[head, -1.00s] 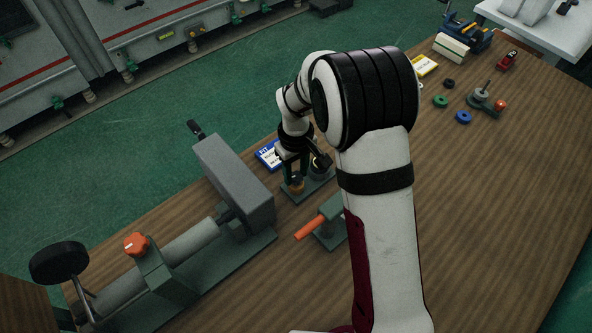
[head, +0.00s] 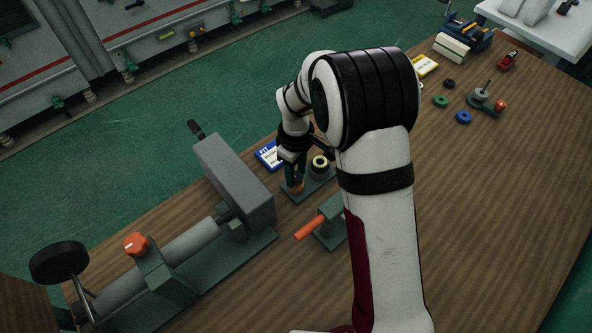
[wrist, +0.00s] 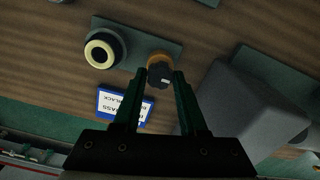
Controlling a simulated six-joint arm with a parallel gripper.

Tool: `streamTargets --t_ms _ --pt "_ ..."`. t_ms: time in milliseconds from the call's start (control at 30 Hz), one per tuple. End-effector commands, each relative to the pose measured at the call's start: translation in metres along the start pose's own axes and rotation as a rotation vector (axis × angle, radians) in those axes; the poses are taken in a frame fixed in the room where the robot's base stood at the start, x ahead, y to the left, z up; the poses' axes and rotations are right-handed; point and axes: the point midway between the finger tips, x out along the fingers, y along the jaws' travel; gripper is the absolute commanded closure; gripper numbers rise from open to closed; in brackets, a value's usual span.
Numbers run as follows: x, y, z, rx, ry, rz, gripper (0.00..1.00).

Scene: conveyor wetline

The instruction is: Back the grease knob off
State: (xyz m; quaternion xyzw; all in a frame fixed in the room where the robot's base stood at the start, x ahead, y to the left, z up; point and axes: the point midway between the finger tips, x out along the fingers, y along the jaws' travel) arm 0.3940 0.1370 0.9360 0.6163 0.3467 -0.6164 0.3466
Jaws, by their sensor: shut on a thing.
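The grease knob (wrist: 161,75) is a small dark knob with a pale mark, seated on a brass-coloured collar (wrist: 162,57) on a grey-green plate (wrist: 135,47). My gripper (wrist: 162,82) is shut on the knob, with one green finger on each side of it in the wrist view. In the head view my gripper (head: 292,178) points down at the left part of the plate (head: 310,192). The fingers and my wrist hide most of the knob there, and the brass collar (head: 296,190) shows below them.
A black cup with a cream ring (head: 320,163) stands beside the knob on the same plate. A blue-and-white card (head: 268,155) lies behind. A large grey block (head: 232,180) stands close on the left, and an orange handle (head: 310,228) in front.

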Motion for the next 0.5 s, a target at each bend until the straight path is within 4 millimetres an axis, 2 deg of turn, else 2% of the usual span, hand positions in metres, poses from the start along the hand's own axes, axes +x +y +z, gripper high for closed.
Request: streamTargets --t_ms 167,200,333,500 --pt "0.0001 -0.0008 0.0008 0.001 -0.003 -0.002 1.0" --pt "0.0001 -0.0008 0.0008 0.001 -0.003 -0.002 0.51" --pt "0.0001 -0.0005 0.0005 0.001 -0.002 -0.001 0.29" --pt "0.0001 -0.0003 0.0003 0.001 -0.001 -0.001 0.29"
